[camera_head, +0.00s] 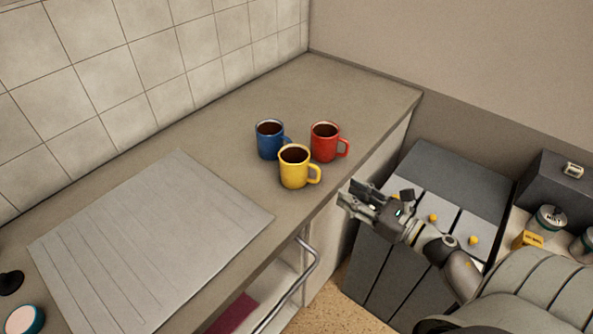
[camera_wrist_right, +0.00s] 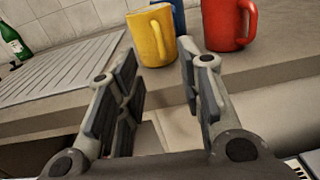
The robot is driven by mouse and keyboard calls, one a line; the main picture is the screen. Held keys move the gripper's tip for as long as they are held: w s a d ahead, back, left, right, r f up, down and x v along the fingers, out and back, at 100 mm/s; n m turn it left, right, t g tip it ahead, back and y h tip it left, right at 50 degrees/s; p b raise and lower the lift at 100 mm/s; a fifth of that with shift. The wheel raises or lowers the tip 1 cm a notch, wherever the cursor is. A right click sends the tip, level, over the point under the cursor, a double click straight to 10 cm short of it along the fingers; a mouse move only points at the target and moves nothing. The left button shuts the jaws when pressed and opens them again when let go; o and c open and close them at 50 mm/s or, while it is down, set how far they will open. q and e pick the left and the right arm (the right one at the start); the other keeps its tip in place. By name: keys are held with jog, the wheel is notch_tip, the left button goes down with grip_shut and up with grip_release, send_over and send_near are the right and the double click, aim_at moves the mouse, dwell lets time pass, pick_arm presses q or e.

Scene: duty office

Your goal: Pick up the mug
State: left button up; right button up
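Three mugs with dark contents stand upright close together on the counter (camera_head: 235,120): a yellow mug (camera_head: 293,168) nearest, a blue mug (camera_head: 268,143) behind it to the left, and a red mug (camera_head: 324,143) to the right. In the right wrist view the yellow mug (camera_wrist_right: 152,38) and the red mug (camera_wrist_right: 228,24) stand ahead, with the blue mug (camera_wrist_right: 180,16) mostly hidden between them. My right gripper (camera_head: 345,193) is beside the counter's front edge, right of the yellow mug. Its fingers (camera_wrist_right: 158,88) are apart with nothing between them. My left gripper is not in view.
A ribbed drainboard (camera_head: 150,240) lies left of the mugs. A metal handle (camera_head: 300,285) sticks out below the counter edge. Grey cabinets (camera_head: 440,175) stand at right, with cans (camera_head: 547,220) and a yellow box (camera_head: 527,240) beyond. A green bottle (camera_wrist_right: 14,42) shows in the wrist view.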

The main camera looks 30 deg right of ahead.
aim_at(318, 173)
jog(key=p+x, duration=0.4)
jog(key=x, duration=0.6)
jog(key=shift+r, duration=0.1)
jog(key=shift+w+a, duration=0.15)
jog(key=shift+w, duration=0.2)
jog(key=shift+c, duration=0.7)
grip_shut()
